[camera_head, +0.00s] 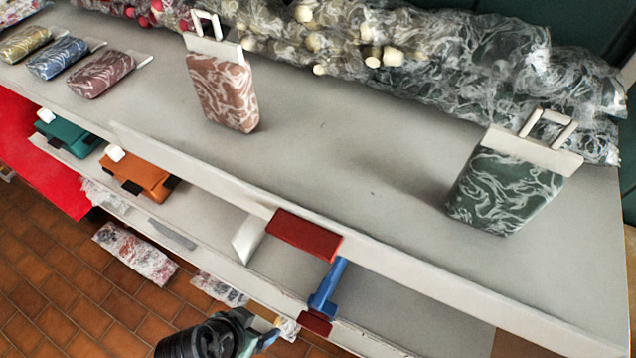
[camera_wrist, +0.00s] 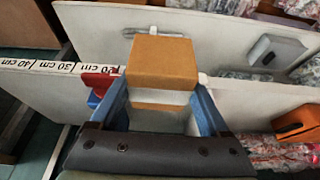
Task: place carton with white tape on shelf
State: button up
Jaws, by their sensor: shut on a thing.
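In the wrist view, a brown carton (camera_wrist: 162,62) with a band of white tape (camera_wrist: 158,97) across it sits between the two blue fingers of my gripper (camera_wrist: 162,102). The fingers are shut on its sides. The carton appears in front of the pale shelf (camera_wrist: 230,93), and I cannot tell whether it touches it. In the head view, my gripper (camera_head: 266,334) is at the lower edge, below and in front of the long grey shelf (camera_head: 330,165). The carton cannot be clearly made out there.
A red and blue clamp (camera_head: 326,287) is on the shelf's front edge, beside my gripper. A brown patterned bag (camera_head: 222,92) and a green one (camera_head: 503,190) stand on the upper shelf, with clear room between. An orange case (camera_head: 137,178) lies on the lower shelf.

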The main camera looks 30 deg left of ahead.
jog(key=shift+s+a+f, duration=0.1)
jog(key=shift+a+f, duration=0.1)
jog(key=shift+a, duration=0.15)
jog(key=w, duration=0.5)
jog(key=w+a, duration=0.1)
jog(key=w, duration=1.1)
jog(key=shift+w+a, duration=0.2)
jog(key=shift+w, duration=0.15)
jog(key=shift+f+b, duration=0.45)
jog(key=shift+f, duration=1.25)
jog(key=shift+f, duration=0.1)
jog(key=o, duration=1.5)
jog(key=p+v, duration=0.2)
jog(key=v, duration=1)
